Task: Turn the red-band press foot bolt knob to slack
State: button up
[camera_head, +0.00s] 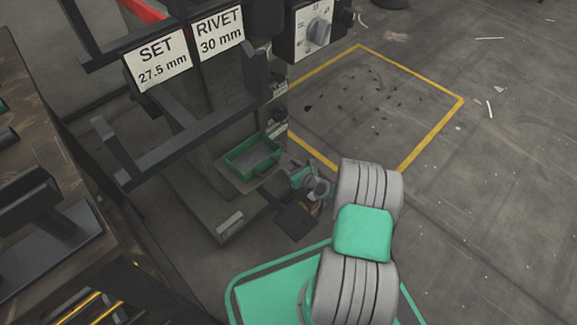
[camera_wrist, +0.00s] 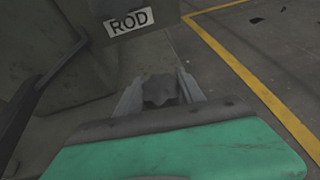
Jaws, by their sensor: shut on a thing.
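The press (camera_head: 205,130) with a red band (camera_head: 142,10) at its top stands left of centre in the head view. Its foot is low down, where my gripper (camera_head: 312,186) reaches in from the right, partly hidden by my own arm. In the wrist view my gripper (camera_wrist: 160,92) has its two grey fingers on either side of a dark knob (camera_wrist: 158,90), and is shut on it. The knob is small and dim, so its turn position cannot be read. A label reading ROD (camera_wrist: 128,22) is on the press just beyond the fingers.
A green tray (camera_head: 238,166) sits on the press above its base. A black pedal (camera_head: 296,221) lies on the floor near my gripper. Black bracket arms (camera_head: 190,130) jut out from the press. A workbench (camera_head: 45,275) stands at left. The yellow-lined floor (camera_head: 375,100) holds only scattered debris.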

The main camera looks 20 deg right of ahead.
jog(key=shift+n+g+y, duration=1)
jog(key=shift+n+y, duration=1.2)
jog(key=shift+y, duration=0.1)
jog(key=shift+n+g+y, duration=0.3)
jog(key=shift+n+g, duration=0.1)
jog(key=o, duration=1.4)
jog(key=shift+c, duration=0.2)
jog(key=p+v, duration=0.2)
jog(key=v, duration=0.5)
jog(key=shift+s+d, duration=0.3)
jog(key=shift+r, duration=0.15)
